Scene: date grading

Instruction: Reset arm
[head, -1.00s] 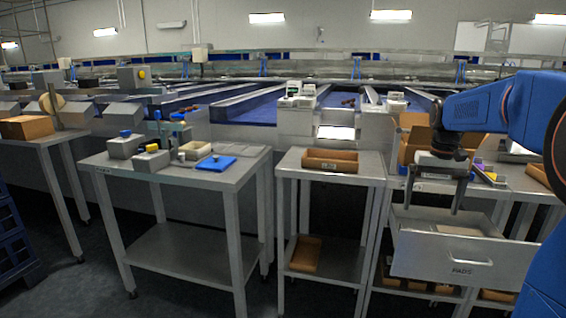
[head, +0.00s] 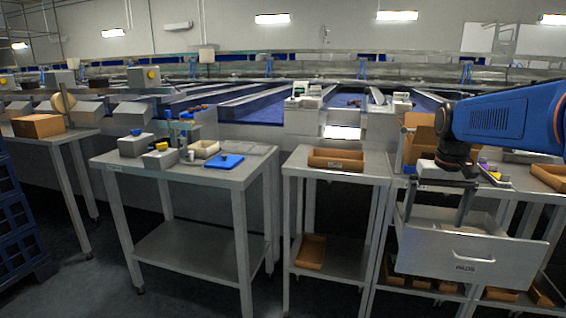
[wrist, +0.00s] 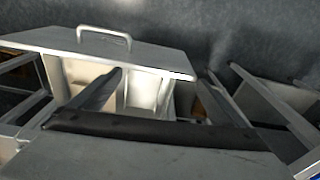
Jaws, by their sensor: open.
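My gripper (head: 437,205) is open and empty, with its two fingers pointing down in the head view. It is over the open drawer (head: 470,254) marked PADS, at the right table. In the wrist view both fingers (wrist: 160,90) are spread apart, with nothing between them but the drawer's inside below. The drawer's front panel and handle (wrist: 104,32) show at the top of the wrist view. Whether the fingertips dip below the drawer's rim is hard to tell.
A cardboard tray (head: 336,159) is on the middle table. The left table (head: 190,240) carries small grey boxes, a beige container (head: 203,149) and a blue pad (head: 225,161). A cardboard box (head: 418,146) stands behind my arm. Blue crates (head: 17,225) stand at far left.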

